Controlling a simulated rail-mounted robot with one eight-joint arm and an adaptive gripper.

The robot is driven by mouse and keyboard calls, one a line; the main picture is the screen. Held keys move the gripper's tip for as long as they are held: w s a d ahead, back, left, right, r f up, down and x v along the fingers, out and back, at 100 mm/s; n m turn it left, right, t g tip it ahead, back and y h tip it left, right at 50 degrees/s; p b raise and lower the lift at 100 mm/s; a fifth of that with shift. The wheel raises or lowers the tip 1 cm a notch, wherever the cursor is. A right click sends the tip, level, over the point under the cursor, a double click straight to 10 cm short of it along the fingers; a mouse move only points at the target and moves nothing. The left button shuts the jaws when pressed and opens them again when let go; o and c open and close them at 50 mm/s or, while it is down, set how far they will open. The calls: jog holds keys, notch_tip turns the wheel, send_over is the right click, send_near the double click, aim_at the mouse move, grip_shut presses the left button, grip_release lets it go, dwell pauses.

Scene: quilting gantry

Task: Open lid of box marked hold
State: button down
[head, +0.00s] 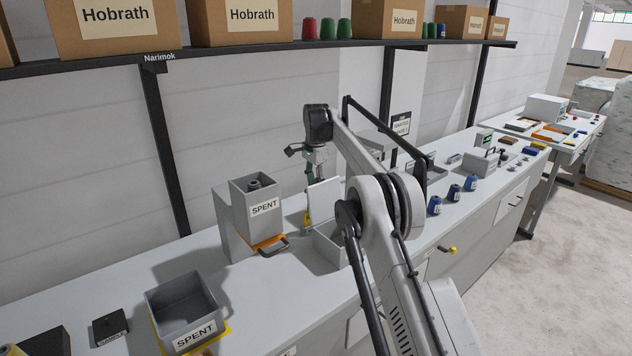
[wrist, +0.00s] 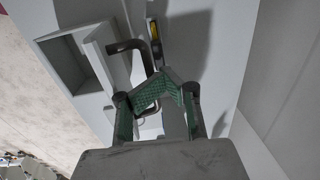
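An open grey box (head: 331,244) stands on the bench behind my arm; its label does not show, so I cannot read whether it says hold. Its pale lid (head: 323,201) stands raised at the box's left side. In the wrist view the box's hollow (wrist: 70,62) is uncovered, with the lid (wrist: 106,56) tilted up along its right edge. A dark bent handle (wrist: 138,45) reaches from the lid toward my fingertips. My gripper (wrist: 167,72) has its green-padded fingertips together by the handle's end; I see no clear grip on it. It points down in the head view (head: 316,158).
A tall box marked SPENT (head: 264,207) stands left of the lid, and an open bin marked SPENT (head: 183,305) stands nearer. A shelf (head: 250,52) with Hobrath cartons runs above.

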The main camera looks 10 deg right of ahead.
jog(key=c, duration=2.4)
grip_release()
jog(key=shift+a+f, duration=0.1)
jog(key=shift+f, duration=0.55)
jog(key=o, duration=0.6)
jog(key=shift+w+a+f, duration=0.1)
jog(key=shift+w+f, duration=0.15)
jog(key=shift+w, duration=0.1)
jog(key=shift+r, duration=0.2)
jog(key=shift+d+r, duration=0.1)
jog(key=shift+d, duration=0.1)
jog(key=shift+s+r, duration=0.15)
jog(key=shift+r, duration=1.75)
jog(key=shift+s+r, duration=0.15)
jog(key=shift+r, duration=1.7)
